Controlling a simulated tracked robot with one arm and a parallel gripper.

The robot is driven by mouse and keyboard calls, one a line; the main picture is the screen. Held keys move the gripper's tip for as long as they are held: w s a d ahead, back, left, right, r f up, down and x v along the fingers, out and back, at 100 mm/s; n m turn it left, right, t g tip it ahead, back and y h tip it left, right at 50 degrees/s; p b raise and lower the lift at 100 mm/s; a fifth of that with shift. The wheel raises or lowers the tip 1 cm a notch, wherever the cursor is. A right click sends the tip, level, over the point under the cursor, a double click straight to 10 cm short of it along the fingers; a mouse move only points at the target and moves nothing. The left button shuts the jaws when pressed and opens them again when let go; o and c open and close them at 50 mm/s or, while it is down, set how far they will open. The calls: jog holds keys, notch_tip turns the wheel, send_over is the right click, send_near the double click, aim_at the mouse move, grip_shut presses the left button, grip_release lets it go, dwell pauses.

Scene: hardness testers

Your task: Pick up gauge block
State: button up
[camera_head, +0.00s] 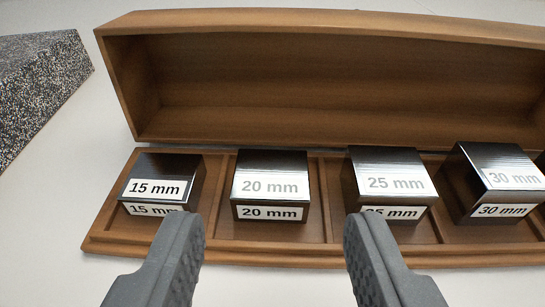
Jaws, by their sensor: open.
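Several dark, shiny gauge blocks sit in separate compartments of an open wooden case (290,257). The 15 mm block (165,169) is at the left, then the 20 mm block (270,167), the 25 mm block (388,163) and the 30 mm block (495,160). Each has white labels on its top and front. My gripper (273,235) is open and empty. Its two grey fingers stand apart in front of the case, with the 20 mm block seen between them. The fingertips partly cover the front labels of the 15 mm and 25 mm blocks.
The raised wooden lid (330,85) stands behind the blocks. A speckled granite-like block (40,80) is at the upper left. The pale surface (60,220) left of the case is clear. The case runs out of view at the right.

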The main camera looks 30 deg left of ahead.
aim_at(273, 192)
jog(key=x, duration=0.2)
jog(key=b+x, duration=0.1)
jog(key=x, duration=0.1)
jog(key=shift+w+a+f, duration=0.15)
jog(key=shift+f, duration=0.2)
jog(key=c, duration=0.8)
jog(key=shift+c, duration=0.2)
jog(key=shift+r, duration=0.15)
